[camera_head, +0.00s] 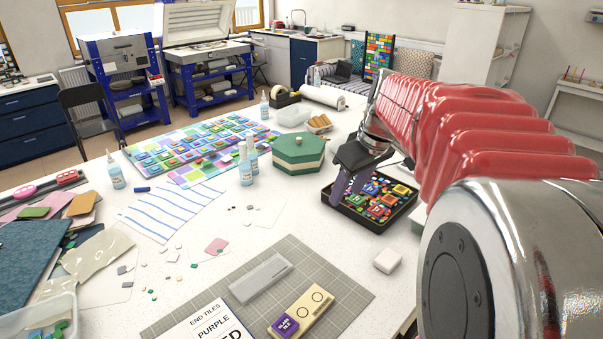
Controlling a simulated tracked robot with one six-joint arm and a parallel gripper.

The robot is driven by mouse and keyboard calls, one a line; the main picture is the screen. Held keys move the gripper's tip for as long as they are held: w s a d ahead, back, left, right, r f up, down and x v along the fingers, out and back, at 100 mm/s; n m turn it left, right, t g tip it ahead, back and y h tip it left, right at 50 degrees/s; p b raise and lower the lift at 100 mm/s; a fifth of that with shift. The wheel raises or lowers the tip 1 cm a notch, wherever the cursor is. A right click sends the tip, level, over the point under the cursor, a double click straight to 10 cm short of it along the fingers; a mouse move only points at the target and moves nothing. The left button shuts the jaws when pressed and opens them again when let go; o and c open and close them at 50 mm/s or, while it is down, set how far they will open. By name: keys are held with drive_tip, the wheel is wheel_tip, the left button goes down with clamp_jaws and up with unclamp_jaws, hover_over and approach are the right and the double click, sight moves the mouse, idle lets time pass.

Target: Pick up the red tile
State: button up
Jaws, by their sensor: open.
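A black tray (346,212) stands on the white table at the right and holds several small tiles, with red, green and orange ones among them. A red tile (378,211) lies near the tray's front; other reddish tiles lie around it, and their markings are too small to read. My gripper (347,198) is open above the tray's left side, fingers pointing down. I see no tile between the fingers. The gripper and arm hide part of the tray's back and left side.
A green hexagonal box (298,153) stands left of the tray. A white block (387,260) lies in front of it. A purple tile (285,325) sits on a cream holder (318,302) on the grey cutting mat (345,288). Glue bottles (246,168) stand farther left.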

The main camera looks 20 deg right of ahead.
drive_tip(key=w+d+f, duration=0.1)
drive_tip(key=d+f, duration=0.1)
drive_tip(key=d, duration=0.7)
drive_tip(key=w+d+f+n+y, duration=0.1)
drive_tip(key=d+f, duration=0.1)
drive_tip(key=d, duration=0.8)
drive_tip(key=shift+w+d+n, duration=0.2)
drive_tip(key=shift+d+n, duration=0.05)
drive_tip(key=shift+n, duration=0.05)
approach(377, 210)
drive_tip(key=shift+x, duration=1.1)
drive_tip(key=shift+f, duration=0.25)
drive_tip(key=shift+a, duration=0.1)
drive_tip(key=shift+x, duration=2.55)
drive_tip(key=shift+w, duration=0.15)
